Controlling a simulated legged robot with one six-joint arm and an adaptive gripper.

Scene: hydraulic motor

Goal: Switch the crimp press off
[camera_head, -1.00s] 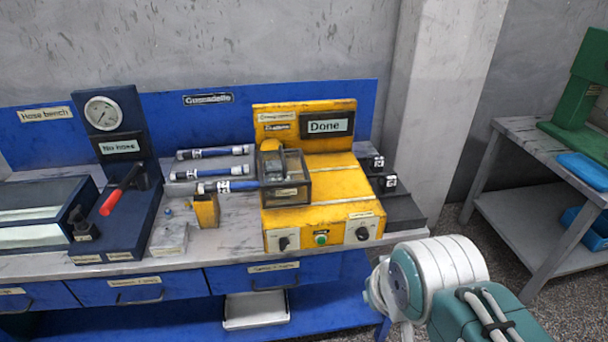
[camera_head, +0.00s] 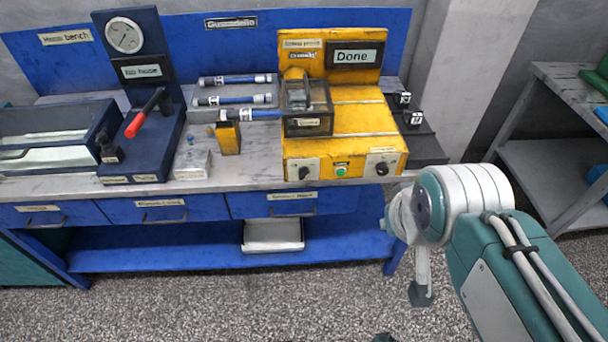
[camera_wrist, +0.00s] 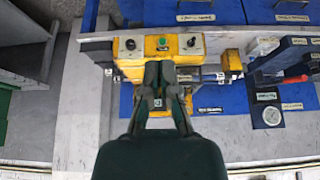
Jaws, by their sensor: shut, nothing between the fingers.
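The yellow crimp press (camera_head: 345,115) stands at the right end of the bench, and its display (camera_head: 355,56) reads "Done". Its front panel has a black knob (camera_head: 304,173) at left, a green button (camera_head: 341,170) in the middle and a second black knob (camera_head: 381,168) at right. The labels by the knobs are too small to read. In the wrist view the press appears turned round, with the green button (camera_wrist: 162,43) between the two knobs near the top. My gripper (camera_wrist: 160,66) is shut and empty, seen over the press; its height above it cannot be told.
A clear guard box (camera_head: 308,105) sits on the press with a blue hose (camera_head: 250,115) running into it. Hoses lie in a grey tray (camera_head: 235,101). A gauge stand (camera_head: 140,85) with a red-handled lever is at left. A grey table (camera_head: 560,140) stands at right.

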